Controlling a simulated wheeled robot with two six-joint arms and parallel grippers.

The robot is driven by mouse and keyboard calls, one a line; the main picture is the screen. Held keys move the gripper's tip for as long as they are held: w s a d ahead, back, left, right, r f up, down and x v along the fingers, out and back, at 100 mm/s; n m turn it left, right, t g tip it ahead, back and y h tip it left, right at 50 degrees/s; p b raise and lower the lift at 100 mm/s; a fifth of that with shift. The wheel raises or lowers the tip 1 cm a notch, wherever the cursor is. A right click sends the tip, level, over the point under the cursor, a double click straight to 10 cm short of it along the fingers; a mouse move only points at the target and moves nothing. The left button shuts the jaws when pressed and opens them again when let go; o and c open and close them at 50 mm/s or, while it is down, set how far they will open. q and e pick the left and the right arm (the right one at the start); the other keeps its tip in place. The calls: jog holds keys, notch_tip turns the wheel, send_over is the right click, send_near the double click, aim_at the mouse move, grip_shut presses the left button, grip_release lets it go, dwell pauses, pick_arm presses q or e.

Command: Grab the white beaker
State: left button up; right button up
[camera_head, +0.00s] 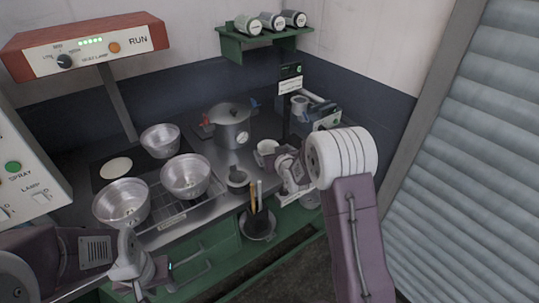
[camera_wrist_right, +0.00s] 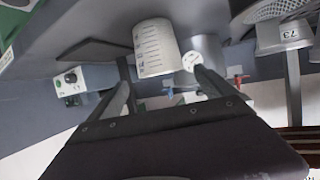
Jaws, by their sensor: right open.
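The white beaker (camera_head: 265,147) stands on the metal counter, right of the lidded pot, partly hidden by my right gripper. In the right wrist view the beaker (camera_wrist_right: 155,47), with dark graduation marks, appears just beyond the fingertips and roughly between them. My right gripper (camera_wrist_right: 162,80) is open and empty; in the head view it (camera_head: 279,160) is close to the beaker on its right side. Whether a finger touches the beaker I cannot tell. My left gripper (camera_head: 153,279) is low at the front left, far from the beaker; its fingers are not clear.
The lidded steel pot (camera_head: 231,127) stands close left of the beaker. Metal bowls (camera_head: 186,178) sit further left. A holder with utensils (camera_head: 257,222) is at the counter front. A grey machine (camera_head: 325,120) is behind right. A green shelf (camera_head: 262,40) holds jars above.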

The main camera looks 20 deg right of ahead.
aim_at(266, 146)
jog(key=x, duration=0.3)
jog(key=p+x, duration=0.1)
jog(key=x, duration=0.5)
jog(key=shift+w+f, duration=0.2)
jog(key=shift+f, duration=0.15)
jog(key=shift+s+a, duration=0.1)
jog(key=shift+r, duration=0.15)
jog(key=c, duration=1.5)
